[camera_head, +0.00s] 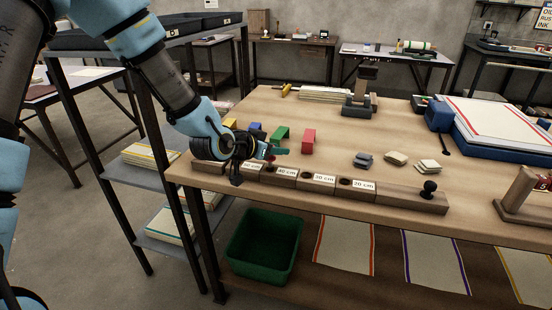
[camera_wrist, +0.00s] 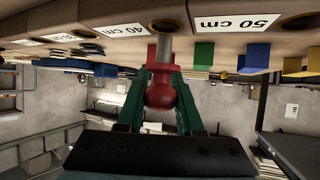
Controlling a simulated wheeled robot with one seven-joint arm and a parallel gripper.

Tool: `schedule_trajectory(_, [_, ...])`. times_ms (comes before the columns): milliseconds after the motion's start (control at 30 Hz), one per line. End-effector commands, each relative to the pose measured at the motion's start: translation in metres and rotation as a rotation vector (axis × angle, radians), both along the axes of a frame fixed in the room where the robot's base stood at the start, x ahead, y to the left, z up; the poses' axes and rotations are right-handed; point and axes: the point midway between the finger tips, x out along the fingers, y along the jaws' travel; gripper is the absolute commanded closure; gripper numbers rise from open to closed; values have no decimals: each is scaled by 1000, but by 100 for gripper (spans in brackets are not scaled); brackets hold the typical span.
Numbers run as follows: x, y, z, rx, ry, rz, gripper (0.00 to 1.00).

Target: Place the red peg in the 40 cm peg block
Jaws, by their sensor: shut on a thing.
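My gripper (camera_wrist: 160,92) is shut on the red peg (camera_wrist: 160,95), a round red knob with a grey metal shaft. In the wrist view the shaft points at the dark hole (camera_wrist: 166,25) beside the 40 cm label (camera_wrist: 124,31). I cannot tell whether its tip is in the hole or just short of it. In the head view my gripper (camera_head: 268,151) is over the wooden peg block (camera_head: 400,195) near the 40 cm label (camera_head: 286,171). The red peg (camera_head: 270,156) shows only partly between the green fingers.
Red (camera_head: 309,141) and green (camera_head: 280,136) blocks stand just behind the peg block. A black knob (camera_head: 429,189) stands at its right end. A green bin (camera_head: 263,245) is below the table's front. Grey and beige pieces lie to the right.

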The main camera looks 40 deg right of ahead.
Motion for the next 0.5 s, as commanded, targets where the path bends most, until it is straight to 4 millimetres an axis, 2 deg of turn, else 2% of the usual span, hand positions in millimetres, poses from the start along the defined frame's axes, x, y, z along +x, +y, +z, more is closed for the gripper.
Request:
schedule_trajectory(100, [-1, 0, -18, 2, 5, 0, 100])
schedule_trajectory(200, [-1, 0, -28, 2, 2, 0, 100])
schedule_trajectory(500, [0, 0, -31, 1, 0, 0, 100])
